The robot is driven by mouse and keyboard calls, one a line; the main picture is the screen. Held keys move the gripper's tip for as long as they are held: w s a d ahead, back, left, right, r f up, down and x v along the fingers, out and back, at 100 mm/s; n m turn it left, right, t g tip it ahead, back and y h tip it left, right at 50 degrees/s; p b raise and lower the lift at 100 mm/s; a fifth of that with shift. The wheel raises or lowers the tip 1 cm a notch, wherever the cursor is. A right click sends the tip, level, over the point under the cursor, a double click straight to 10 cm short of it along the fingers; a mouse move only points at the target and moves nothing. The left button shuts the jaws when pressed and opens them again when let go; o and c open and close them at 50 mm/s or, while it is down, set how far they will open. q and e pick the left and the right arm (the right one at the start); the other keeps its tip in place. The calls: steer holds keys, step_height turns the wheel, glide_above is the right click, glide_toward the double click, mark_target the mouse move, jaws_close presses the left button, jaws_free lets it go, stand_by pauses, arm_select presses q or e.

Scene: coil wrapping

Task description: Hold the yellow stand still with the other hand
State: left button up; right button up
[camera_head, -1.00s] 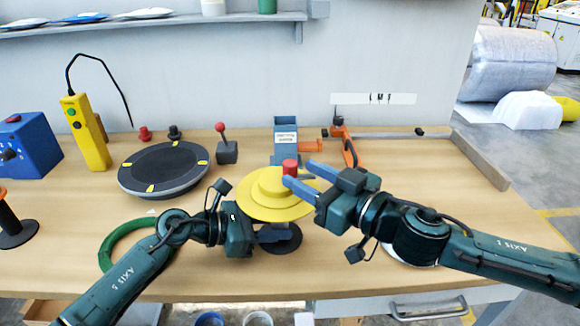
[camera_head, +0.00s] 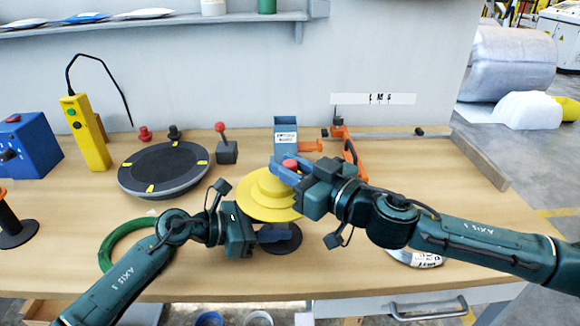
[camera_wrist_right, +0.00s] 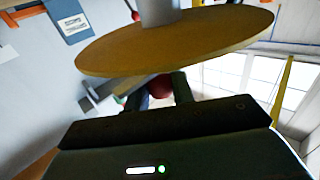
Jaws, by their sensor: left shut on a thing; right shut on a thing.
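The yellow stand (camera_head: 262,205) is a wide yellow disc with a stepped top, standing above a dark round base (camera_head: 285,243) on the bench. A red knob (camera_head: 290,163) tops it. My left gripper (camera_head: 280,233) is low at the front, its fingers shut just under the disc, seemingly on the stand's post; the contact is partly hidden. My right gripper (camera_head: 284,172) is shut on the red knob from the right. The right wrist view shows the red knob (camera_wrist_right: 160,86) between the fingers, and the disc (camera_wrist_right: 180,42) with a grey post beyond it.
A black turntable (camera_head: 165,168) with yellow marks and a red-knobbed lever (camera_head: 227,150) stand left. A green coil (camera_head: 118,240) lies front left. Behind the stand are a blue labelled holder (camera_head: 286,137) and an orange tool (camera_head: 348,146). The bench's right side is mostly clear.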

steer(key=shift+c, duration=1.4)
